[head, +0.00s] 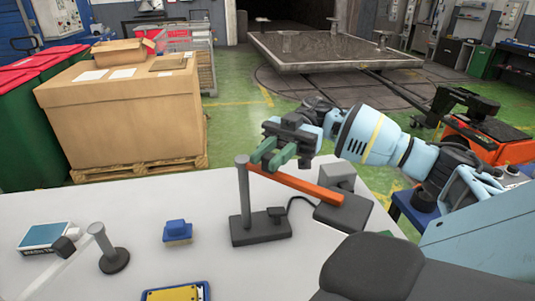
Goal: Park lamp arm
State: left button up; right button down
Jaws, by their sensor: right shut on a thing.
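An orange lamp arm (305,186) runs from near the top of a grey upright post (243,195) towards the right. The post stands on a dark base (262,228) on the table. A dark block (344,210) sits at the arm's right end. My right gripper (272,160) has green fingers and is shut on the lamp arm close to the post; the fingers partly hide the arm there. My left gripper is out of view.
The light table (190,265) holds a short grey post on a round foot (112,258), a blue block (177,231), a blue-and-white box (45,237) and a yellow-topped item (176,293). A grey box (336,176) stands behind the lamp arm. A large carton (125,115) stands beyond the table.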

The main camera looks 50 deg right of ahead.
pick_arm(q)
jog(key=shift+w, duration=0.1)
pick_arm(e)
jog(key=c, duration=1.5)
grip_release()
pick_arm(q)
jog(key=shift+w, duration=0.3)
pick_arm(e)
jog(key=o, duration=0.3)
jog(key=shift+d, duration=0.15)
jog(key=shift+w+d, duration=0.1)
jog(key=shift+d, duration=0.2)
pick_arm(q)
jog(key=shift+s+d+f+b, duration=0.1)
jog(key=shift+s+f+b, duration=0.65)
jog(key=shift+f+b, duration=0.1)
pick_arm(e)
jog(key=v, duration=0.7)
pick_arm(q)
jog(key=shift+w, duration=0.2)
